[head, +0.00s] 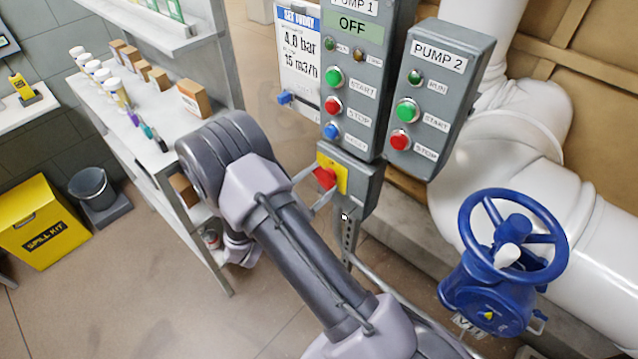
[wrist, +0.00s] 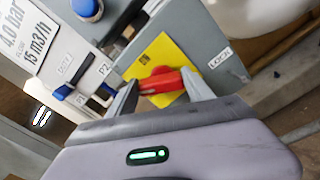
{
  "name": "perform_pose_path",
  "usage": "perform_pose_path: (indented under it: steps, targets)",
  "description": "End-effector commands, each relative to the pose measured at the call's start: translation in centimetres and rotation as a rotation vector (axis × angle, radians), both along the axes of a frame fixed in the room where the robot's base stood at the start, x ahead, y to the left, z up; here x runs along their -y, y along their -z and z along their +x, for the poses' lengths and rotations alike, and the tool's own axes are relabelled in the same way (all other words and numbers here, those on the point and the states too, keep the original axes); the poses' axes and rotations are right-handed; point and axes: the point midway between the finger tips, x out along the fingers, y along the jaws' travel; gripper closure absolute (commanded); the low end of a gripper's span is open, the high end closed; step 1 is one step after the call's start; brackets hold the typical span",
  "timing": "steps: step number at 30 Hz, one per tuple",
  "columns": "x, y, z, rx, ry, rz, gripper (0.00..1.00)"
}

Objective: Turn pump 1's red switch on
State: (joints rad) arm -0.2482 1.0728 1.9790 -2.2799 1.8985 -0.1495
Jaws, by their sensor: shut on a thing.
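The red switch (head: 325,178) sits on a yellow plate (head: 341,178) on a small grey box under the pump 1 panel (head: 352,95). In the wrist view the red handle (wrist: 161,82) lies across the yellow plate (wrist: 165,58), nearly level in the picture. My gripper (head: 318,186) reaches it from the lower left. Its two fingers are on either side of the red handle and shut on it, as the wrist view (wrist: 164,92) shows. The pump 1 display (head: 352,27) reads OFF.
The pump 2 panel (head: 437,95) stands close on the right. A blue valve wheel (head: 512,235) and white pipes (head: 608,245) are at the lower right. A small blue selector (wrist: 62,92) is left of the switch. A shelf (head: 160,130) with bottles and boxes stands at the left.

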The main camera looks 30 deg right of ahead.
Motion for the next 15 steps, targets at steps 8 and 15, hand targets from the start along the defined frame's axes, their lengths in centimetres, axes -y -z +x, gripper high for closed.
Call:
perform_pose_path:
  steps: [8,15]
  targets:
    - [0.05,0.3,-0.17,0.243,0.0,0.088,0.8]
    - [0.09,0.41,-0.29,0.458,0.0,0.166,0.8]
